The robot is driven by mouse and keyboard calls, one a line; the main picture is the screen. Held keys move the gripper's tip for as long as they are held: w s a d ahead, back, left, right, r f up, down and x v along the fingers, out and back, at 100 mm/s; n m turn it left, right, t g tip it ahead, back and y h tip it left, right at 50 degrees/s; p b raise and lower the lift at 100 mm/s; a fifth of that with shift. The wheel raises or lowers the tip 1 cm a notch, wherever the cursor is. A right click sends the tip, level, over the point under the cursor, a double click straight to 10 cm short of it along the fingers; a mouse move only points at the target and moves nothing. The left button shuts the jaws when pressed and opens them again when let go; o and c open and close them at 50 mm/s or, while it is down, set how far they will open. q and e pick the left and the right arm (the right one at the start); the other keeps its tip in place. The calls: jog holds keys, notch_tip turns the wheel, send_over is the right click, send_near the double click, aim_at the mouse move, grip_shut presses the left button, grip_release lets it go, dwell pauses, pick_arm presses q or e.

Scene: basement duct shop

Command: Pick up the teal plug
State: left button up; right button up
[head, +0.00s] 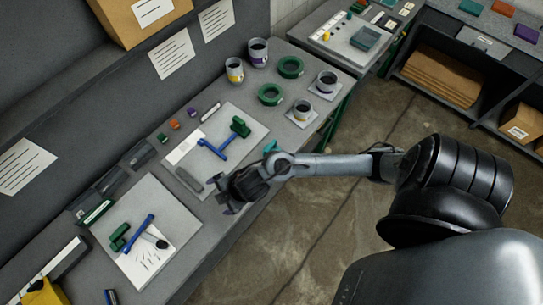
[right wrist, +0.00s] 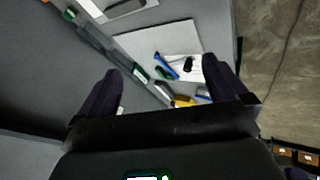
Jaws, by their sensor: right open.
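A small teal piece (head: 270,147), which looks like the teal plug, lies near the bench's front edge in the head view. My right forearm passes just in front of it and hides part of it. My right gripper (head: 227,197) is over the front edge of the bench, to the left of and nearer than the teal piece. The right wrist view shows its two dark fingers (right wrist: 163,70) spread apart with nothing between them. I cannot make out the teal piece in the right wrist view. My left gripper is not in view.
A board (head: 245,120) with blue and green parts lies behind my right gripper, another board (head: 165,200) to its left. Green rings (head: 291,67), several mugs (head: 327,82) and small coloured blocks (head: 174,124) stand farther back. A teal tray (head: 366,38) sits on the far bench.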

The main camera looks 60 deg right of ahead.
jog(key=w+d+f+n+g+b, duration=0.2)
jog(key=w+d+f+n+b, duration=0.15)
jog(key=d+f, duration=0.5)
jog(key=g+h+b, duration=0.2)
jog(key=g+b, duration=0.2)
send_over(272, 143)
jog(key=a, duration=0.2)
jog(key=shift+s+a+f, duration=0.1)
jog(key=shift+a, duration=0.1)
jog(key=shift+s+d+f+g, duration=0.3)
jog(key=shift+d+f, duration=0.25)
notch_tip(272, 143, down, 3)
jog(key=shift+f, duration=0.1)
jog(key=shift+a+f, duration=0.1)
jog(key=shift+f, duration=2.5)
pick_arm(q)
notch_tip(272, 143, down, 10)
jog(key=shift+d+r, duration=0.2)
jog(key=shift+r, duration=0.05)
pick_arm(e)
jog(key=shift+f, duration=0.35)
